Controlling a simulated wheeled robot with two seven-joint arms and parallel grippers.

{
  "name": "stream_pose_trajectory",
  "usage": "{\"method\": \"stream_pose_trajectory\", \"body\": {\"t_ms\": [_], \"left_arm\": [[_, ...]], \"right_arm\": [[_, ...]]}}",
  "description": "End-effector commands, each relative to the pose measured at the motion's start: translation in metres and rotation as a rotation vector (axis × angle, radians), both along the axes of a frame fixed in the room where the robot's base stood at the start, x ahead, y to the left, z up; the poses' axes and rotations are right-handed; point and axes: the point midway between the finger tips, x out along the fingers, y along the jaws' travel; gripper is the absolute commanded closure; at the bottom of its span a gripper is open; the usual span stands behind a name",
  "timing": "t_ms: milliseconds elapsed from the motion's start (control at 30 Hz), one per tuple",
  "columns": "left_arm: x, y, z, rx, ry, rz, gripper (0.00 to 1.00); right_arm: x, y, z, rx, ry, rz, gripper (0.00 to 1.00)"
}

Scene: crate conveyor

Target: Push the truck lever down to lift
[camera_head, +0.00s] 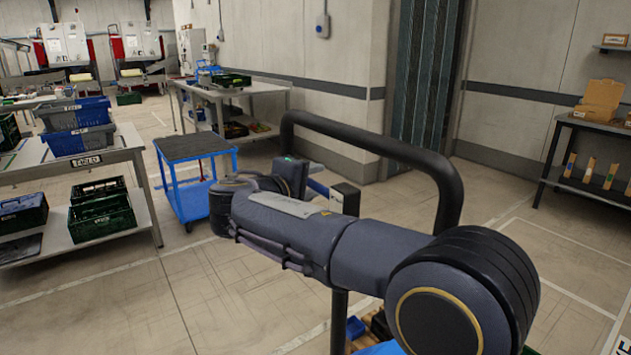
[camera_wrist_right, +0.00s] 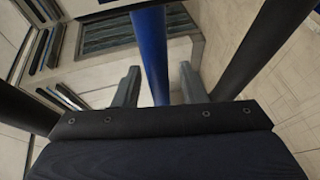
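The truck's black loop handle (camera_head: 440,172) rises behind my right arm in the head view. A short blue lever (camera_head: 318,187) shows beside a dark box on the handle post, close to my right gripper (camera_head: 307,172). In the right wrist view the blue lever (camera_wrist_right: 151,50) runs down between the two grey fingers of my right gripper (camera_wrist_right: 158,88). The fingers are apart, one on each side of the lever, with a visible gap on the right. The lever's near end is hidden behind the gripper body. My left gripper is not in view.
The truck's dark handle bars (camera_wrist_right: 262,45) flank the gripper in the wrist view. A blue cart (camera_head: 195,145) stands behind my right arm. A table with crates (camera_head: 80,160) is at the left, and a dark shelf (camera_head: 590,190) at the right. The left foreground floor is clear.

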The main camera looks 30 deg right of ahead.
Motion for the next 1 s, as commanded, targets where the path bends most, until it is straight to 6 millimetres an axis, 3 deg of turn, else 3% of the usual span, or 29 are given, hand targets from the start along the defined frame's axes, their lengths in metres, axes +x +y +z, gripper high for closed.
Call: {"method": "stream_pose_trajectory", "body": {"t_ms": [133,400,700,1000], "left_arm": [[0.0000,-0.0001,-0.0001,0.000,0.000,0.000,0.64],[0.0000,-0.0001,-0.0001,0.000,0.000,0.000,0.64],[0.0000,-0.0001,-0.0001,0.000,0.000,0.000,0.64],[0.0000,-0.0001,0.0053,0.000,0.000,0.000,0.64]], "right_arm": [[0.0048,-0.0099,-0.0021,0.000,0.001,-0.001,0.62],[0.0057,-0.0111,-0.0023,0.000,0.001,0.000,0.62],[0.0056,-0.0109,-0.0024,0.000,0.001,0.000,1.00],[0.0055,-0.0109,-0.0023,-0.002,0.023,0.000,1.00]]}}
